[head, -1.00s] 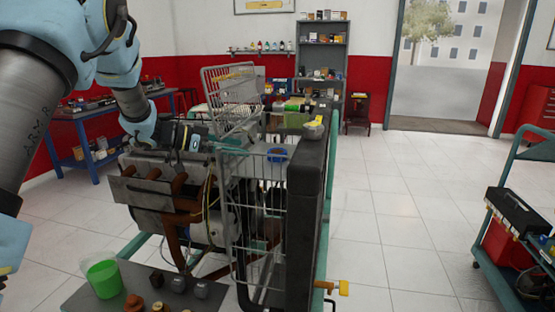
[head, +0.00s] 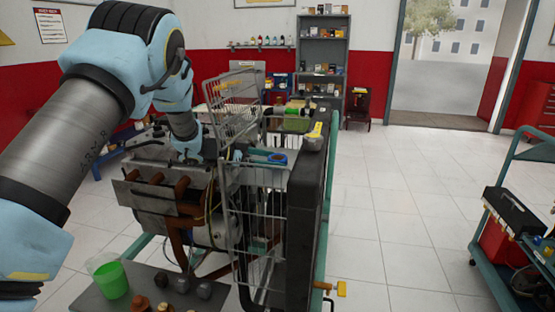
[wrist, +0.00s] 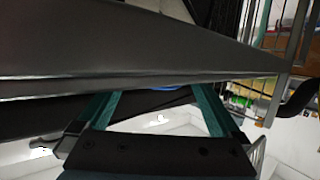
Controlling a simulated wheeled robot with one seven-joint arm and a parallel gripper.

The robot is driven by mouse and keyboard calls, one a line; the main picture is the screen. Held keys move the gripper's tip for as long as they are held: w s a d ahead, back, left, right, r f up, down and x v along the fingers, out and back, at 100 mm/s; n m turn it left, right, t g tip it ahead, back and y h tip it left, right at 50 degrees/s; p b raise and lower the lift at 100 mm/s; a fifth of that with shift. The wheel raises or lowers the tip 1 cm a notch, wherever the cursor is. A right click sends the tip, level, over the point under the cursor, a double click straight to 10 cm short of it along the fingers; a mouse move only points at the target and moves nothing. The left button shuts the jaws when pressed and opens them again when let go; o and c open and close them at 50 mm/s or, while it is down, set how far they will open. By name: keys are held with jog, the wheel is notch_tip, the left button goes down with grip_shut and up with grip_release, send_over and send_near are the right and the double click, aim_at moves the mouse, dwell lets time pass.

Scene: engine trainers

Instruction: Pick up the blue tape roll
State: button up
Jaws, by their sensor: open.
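The blue tape roll (head: 277,158) lies near the top of the wire rack, beside the dark upright panel, in the head view. Only a thin blue sliver of what looks like it (wrist: 162,89) shows in the wrist view, between the finger ends, mostly hidden by a dark grey edge. My gripper (wrist: 160,97) is open and appears empty, its two fingers spread. In the head view my gripper (head: 237,156) is just left of the roll, partly behind the rack wires; I cannot tell if they touch.
The wire rack (head: 232,190) and dark upright panel (head: 308,205) stand close around the roll. A small yellow-topped object (head: 314,138) sits on the panel. The engine (head: 165,190) is to the left, with a green cup (head: 112,279) in front. Open floor lies right.

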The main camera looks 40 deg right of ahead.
jog(key=c, duration=1.3)
jog(key=shift+b, duration=0.75)
